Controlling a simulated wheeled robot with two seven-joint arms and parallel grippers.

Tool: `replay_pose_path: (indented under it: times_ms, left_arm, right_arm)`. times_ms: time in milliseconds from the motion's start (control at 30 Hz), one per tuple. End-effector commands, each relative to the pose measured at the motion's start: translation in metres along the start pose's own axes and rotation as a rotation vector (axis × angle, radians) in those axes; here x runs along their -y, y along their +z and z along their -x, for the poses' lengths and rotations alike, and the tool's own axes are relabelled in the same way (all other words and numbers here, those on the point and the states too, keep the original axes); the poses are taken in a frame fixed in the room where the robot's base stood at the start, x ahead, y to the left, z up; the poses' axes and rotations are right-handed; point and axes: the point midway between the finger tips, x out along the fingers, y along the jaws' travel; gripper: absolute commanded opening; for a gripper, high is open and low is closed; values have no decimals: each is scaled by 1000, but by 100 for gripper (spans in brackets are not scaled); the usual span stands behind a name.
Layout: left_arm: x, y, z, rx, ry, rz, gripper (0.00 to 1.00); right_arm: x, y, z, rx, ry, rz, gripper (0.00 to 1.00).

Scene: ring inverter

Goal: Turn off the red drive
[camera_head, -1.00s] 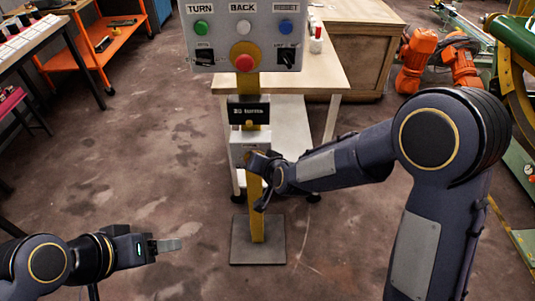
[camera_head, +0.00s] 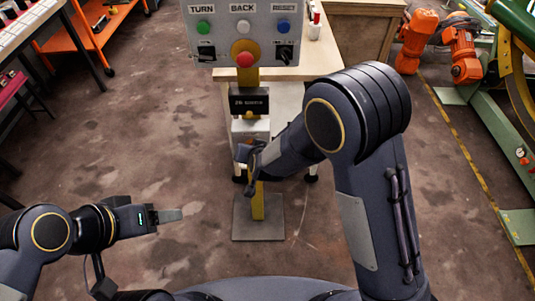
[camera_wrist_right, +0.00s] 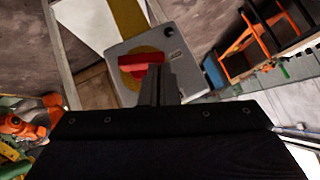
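The red switch handle (camera_wrist_right: 142,61) sits on a yellow disc on a grey box in the right wrist view. A grey box (camera_head: 250,128) on the yellow post shows in the head view below a black label plate (camera_head: 249,101); its lower part is hidden by my right arm. My right gripper (camera_head: 247,166) is in front of the post, just below that box. In the right wrist view its dark fingers (camera_wrist_right: 155,86) are close together and overlap the handle's lower right side; contact cannot be told. My left gripper (camera_head: 170,215) hangs empty at lower left, seen edge-on.
Above is a panel (camera_head: 242,30) with green, white and blue buttons, a red mushroom button (camera_head: 245,59) and two black selectors. The post stands on a flat base plate (camera_head: 259,222). A table (camera_head: 292,75) is behind it. Floor to the left is clear.

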Motion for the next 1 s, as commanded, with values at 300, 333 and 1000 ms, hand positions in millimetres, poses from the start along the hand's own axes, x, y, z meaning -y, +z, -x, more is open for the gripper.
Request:
replay_pose_path:
  times_ms: [300, 333, 1000]
  left_arm:
    - [0, 0, 0, 0, 0, 0, 64]
    - [0, 0, 0, 0, 0, 0, 64]
    - [-5, -6, 11, 0, 0, 0, 64]
  right_arm:
    - [2, 1, -1, 2, -3, 1, 0]
    - [2, 1, 0, 2, -3, 1, 0]
    - [7, -10, 10, 2, -1, 0, 0]
